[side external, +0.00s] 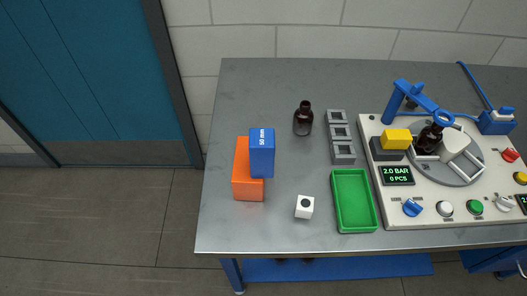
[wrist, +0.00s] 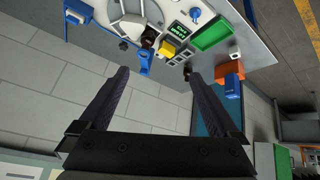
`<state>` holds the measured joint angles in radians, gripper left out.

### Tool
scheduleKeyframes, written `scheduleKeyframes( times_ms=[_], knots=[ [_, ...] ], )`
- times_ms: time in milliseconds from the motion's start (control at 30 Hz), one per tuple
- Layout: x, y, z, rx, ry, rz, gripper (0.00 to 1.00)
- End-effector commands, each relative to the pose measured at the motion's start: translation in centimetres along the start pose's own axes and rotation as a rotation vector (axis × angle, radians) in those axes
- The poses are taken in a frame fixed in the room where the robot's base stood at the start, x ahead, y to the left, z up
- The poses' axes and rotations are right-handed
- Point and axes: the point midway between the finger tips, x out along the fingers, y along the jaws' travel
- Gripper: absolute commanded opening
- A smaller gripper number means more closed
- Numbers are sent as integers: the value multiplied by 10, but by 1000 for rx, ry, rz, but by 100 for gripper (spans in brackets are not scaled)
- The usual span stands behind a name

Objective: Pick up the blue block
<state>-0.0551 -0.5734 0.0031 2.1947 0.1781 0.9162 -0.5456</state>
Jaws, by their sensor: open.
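The blue block (side external: 262,153), marked "50 mm", stands at the left of the grey table, against or on the orange block (side external: 245,178); I cannot tell which. In the wrist view the blue block (wrist: 232,87) shows at the right, beside the orange block (wrist: 230,69). My gripper (wrist: 156,75) is open and empty in the wrist view, its two dark fingers wide apart. The blue block lies beyond the right finger, not between the fingers. My gripper is not in the side external view.
A white cube (side external: 304,207), a green tray (side external: 337,200), a grey three-slot rack (side external: 342,153) and an amber bottle (side external: 303,120) stand right of the blocks. A machine panel (side external: 425,205) with a turntable, another bottle and a blue post fills the right. The table's back left (side external: 255,90) is clear.

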Motion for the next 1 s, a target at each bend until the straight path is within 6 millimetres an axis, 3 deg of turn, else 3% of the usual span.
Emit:
scheduleKeyframes(
  times_ms=[267,400,600,800,1000],
  knots=[
    [34,-21,-126,-332,83,-186,98],
    [68,-51,-182,-483,124,-289,98],
    [131,-116,-240,-657,160,-437,98],
    [203,-200,-260,-755,144,-582,98],
    [254,-263,-237,-804,68,-675,98]
  ],
)
